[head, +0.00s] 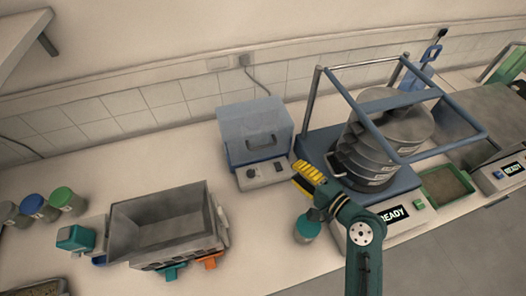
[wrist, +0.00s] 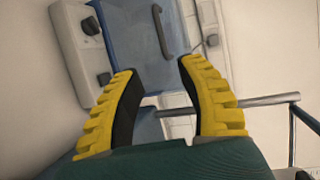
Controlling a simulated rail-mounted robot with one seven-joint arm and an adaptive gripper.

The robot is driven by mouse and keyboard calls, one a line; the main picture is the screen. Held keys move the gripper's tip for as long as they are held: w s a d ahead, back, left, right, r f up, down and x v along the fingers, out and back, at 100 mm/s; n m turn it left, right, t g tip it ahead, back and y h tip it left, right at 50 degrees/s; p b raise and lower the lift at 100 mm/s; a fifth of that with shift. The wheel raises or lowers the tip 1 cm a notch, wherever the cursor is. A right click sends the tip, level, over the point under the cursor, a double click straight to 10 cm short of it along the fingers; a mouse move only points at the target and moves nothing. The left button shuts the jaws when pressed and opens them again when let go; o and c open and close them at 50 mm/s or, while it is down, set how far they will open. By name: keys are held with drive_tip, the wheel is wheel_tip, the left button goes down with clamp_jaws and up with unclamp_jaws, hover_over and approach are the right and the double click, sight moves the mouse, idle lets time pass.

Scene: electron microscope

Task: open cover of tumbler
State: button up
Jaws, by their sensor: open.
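The tumbler is a blue box (head: 240,158) with a pale control base carrying dark knobs, standing against the back wall. Its bluish, see-through cover (head: 258,122) looks closed, with a dark handle (head: 265,143) on its front. In the wrist view, the cover (wrist: 125,35) is beyond my fingers, and its handle (wrist: 163,30) stands above the gap between them. My gripper (head: 303,180), with yellow ribbed fingers, is to the right of and in front of the tumbler in the head view. In the wrist view, my gripper (wrist: 158,68) is open and empty, apart from the handle.
A sieve shaker with stacked grey sieves (head: 365,150) and a blue frame (head: 345,95) stands close on the right. A teal-lidded jar (head: 307,228) is below my gripper. A grey open bin (head: 165,225) stands left. The counter between bin and tumbler is clear.

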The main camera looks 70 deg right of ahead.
sight(264, 147)
drive_tip(key=b+x, duration=0.2)
drive_tip(key=x, duration=1.2)
drive_tip(key=shift+w+d, duration=0.1)
drive_tip(key=shift+w, duration=0.3)
drive_tip(key=shift+o, duration=0.2)
clamp_jaws()
